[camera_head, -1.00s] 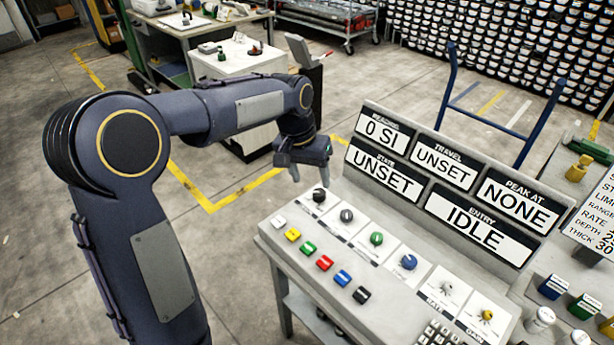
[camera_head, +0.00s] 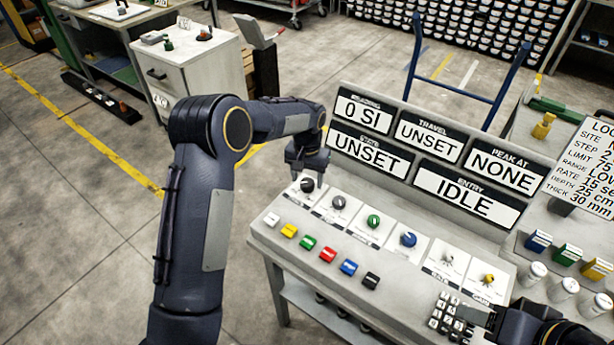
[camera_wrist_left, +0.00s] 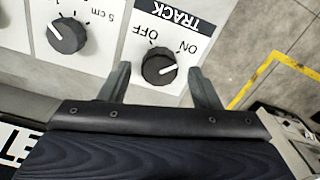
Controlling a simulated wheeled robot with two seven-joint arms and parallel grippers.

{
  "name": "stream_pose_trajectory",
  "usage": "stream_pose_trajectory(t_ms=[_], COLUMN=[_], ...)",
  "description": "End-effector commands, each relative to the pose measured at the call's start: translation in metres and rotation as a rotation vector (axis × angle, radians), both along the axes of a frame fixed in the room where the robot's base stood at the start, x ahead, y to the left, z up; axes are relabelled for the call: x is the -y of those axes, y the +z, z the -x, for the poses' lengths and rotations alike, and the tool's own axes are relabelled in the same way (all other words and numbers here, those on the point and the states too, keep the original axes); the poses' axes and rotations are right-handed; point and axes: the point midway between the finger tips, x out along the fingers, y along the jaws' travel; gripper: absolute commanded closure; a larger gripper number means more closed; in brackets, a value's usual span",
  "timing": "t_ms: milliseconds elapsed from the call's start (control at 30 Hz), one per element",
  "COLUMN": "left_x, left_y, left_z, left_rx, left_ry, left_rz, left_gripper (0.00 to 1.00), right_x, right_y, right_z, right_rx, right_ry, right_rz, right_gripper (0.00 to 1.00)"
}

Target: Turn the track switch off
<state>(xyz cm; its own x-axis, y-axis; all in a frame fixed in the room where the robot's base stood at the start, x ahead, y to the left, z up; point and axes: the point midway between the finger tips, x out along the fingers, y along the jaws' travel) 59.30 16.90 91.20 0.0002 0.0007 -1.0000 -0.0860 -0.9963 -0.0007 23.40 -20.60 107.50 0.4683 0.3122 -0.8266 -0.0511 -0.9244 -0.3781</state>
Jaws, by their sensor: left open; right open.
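The track switch is a black round knob (camera_head: 307,185) at the far left end of the console's upper row. In the left wrist view, the knob (camera_wrist_left: 160,66) sits under a TRACK label with OFF and ON marks. Its white pointer line points right, nearer the ON side than OFF. My left gripper (camera_head: 307,176) is just above the knob. In the left wrist view its open fingers (camera_wrist_left: 158,71) stand on either side of the knob, with gaps; contact is not visible. My right gripper (camera_head: 474,316) is at the lower right, over the keypad, partly cut off.
Other knobs, such as the grey one (camera_head: 338,202) and green one (camera_head: 373,221), continue along the row. Several coloured buttons lie in front, including a red one (camera_head: 328,254). The display panel (camera_head: 430,165) rises close behind. Open floor lies left of the console.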

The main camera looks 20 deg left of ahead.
Motion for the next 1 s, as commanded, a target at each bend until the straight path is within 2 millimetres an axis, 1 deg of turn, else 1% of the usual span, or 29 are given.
stream_pose_trajectory(t_ms=[133, 333, 667, 700, 1000], left_x=[0.0000, 0.0001, 0.0001, 0.0001, 0.0002], left_y=[-0.0058, -0.0060, -0.0056, -0.0055, -0.0060], left_z=[0.0004, 0.0004, 0.0003, 0.0003, 0.0001], left_rx=[-0.001, 0.000, 0.000, 0.000, 0.000], left_ry=[0.000, 0.000, 0.000, 0.000, 0.046], left_rz=[0.000, 0.000, 0.000, 0.000, 0.001], left_gripper=[0.43, 0.43, 0.86, 0.88, 0.88], right_x=[0.0000, 0.0000, 0.0000, 0.0000, 0.0000], right_y=[0.0011, 0.0008, 0.0008, 0.0008, -0.0025], right_z=[0.0000, 0.0000, 0.0000, 0.0000, 0.0001], right_rx=[0.000, 0.000, 0.000, 0.000, 0.000], right_ry=[0.000, 0.000, 0.000, 0.000, 0.000], right_rz=[0.000, 0.000, 0.000, 0.000, 0.000], right_gripper=[0.43, 0.43, 0.43, 0.43, 0.43])
